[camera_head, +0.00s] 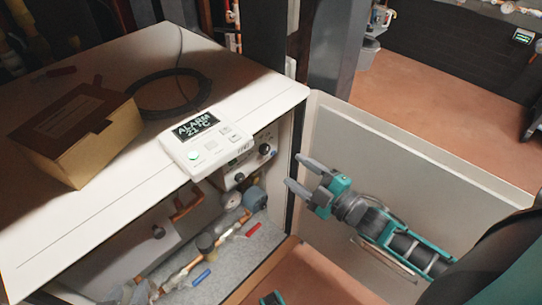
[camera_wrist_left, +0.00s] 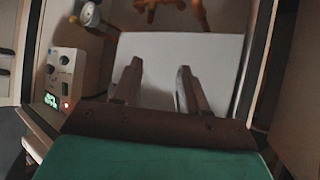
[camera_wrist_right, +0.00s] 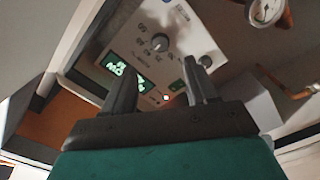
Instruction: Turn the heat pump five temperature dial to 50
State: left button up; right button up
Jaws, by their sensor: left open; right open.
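The heat pump's white control panel (camera_head: 245,165) sits inside the open cabinet, with black knobs on its face. The right wrist view shows this panel (camera_wrist_right: 205,38) close up: a round dial (camera_wrist_right: 160,42) with printed numbers around it, a second black knob (camera_wrist_right: 205,62), a green-lit display and a red light. The dial's setting is too small to read. My right gripper (camera_head: 299,174) is open and empty, right of the panel and apart from it. My left gripper (camera_wrist_left: 158,66) is open and empty, low in the cabinet, with the panel (camera_wrist_left: 62,80) to its left.
A white controller (camera_head: 205,143) reading "ALARM 21 °C" lies on the cabinet top (camera_head: 100,225), with a cardboard box (camera_head: 75,140) and a coiled black cable (camera_head: 170,92). The open door (camera_head: 400,160) stands behind my right arm. Pipes and a gauge (camera_wrist_left: 90,14) occupy the cabinet.

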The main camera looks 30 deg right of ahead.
aim_at(267, 151)
jog(key=b+x, duration=0.2)
jog(key=x, duration=0.7)
jog(key=shift+s, duration=0.1)
jog(key=shift+c, duration=0.2)
jog(key=c, duration=1)
jog(key=shift+p, duration=0.3)
